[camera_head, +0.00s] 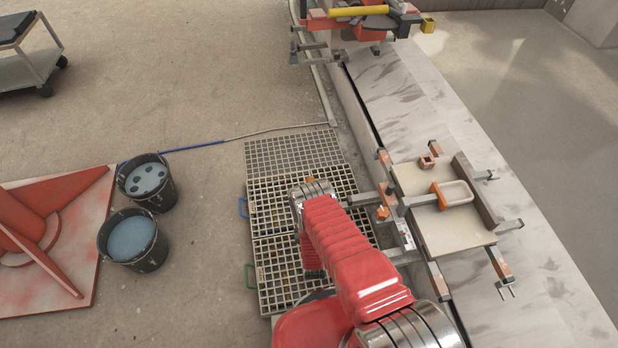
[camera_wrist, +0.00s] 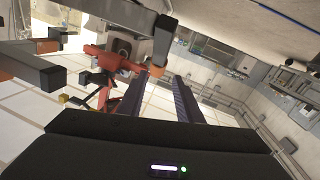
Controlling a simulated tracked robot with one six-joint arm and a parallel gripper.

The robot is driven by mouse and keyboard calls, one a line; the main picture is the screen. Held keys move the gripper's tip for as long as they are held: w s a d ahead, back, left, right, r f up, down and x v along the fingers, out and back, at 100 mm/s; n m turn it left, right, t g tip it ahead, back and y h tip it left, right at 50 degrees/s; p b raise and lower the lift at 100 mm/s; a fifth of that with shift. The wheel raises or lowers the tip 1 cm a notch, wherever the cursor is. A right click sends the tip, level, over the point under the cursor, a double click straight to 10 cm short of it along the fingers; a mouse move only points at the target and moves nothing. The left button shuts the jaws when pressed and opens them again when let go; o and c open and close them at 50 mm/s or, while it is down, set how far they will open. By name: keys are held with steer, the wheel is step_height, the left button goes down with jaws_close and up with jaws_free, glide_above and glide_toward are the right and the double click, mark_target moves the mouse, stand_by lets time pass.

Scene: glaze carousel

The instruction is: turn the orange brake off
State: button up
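A small orange knob (camera_head: 382,212), which may be the brake, sits on the left side of the carousel frame, beside a metal bar. I cannot tell its setting. In the wrist view an orange block (camera_wrist: 157,70) shows at the end of a grey post, close to my fingertips; I cannot tell whether it is the same part. My gripper (camera_wrist: 153,84) has its two dark fingers apart with nothing seen between them. No contact with the orange block is clear. In the head view my red arm hides the gripper.
Floor gratings (camera_head: 290,150) lie under my arm. Two buckets (camera_head: 147,182) (camera_head: 131,237) and a red stand (camera_head: 60,240) are left. A cart (camera_head: 30,65) stands far left.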

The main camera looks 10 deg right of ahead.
mark_target(311, 178)
steer(key=shift+o, duration=1.2)
steer(key=shift+d, duration=0.15)
steer(key=w, duration=0.4)
steer(key=w+d, duration=0.1)
steer(key=w, duration=0.4)
steer(key=w+d, duration=0.1)
steer(key=w, duration=0.3)
steer(key=shift+w+d, duration=0.15)
steer(key=shift+w, duration=0.15)
jaws_close()
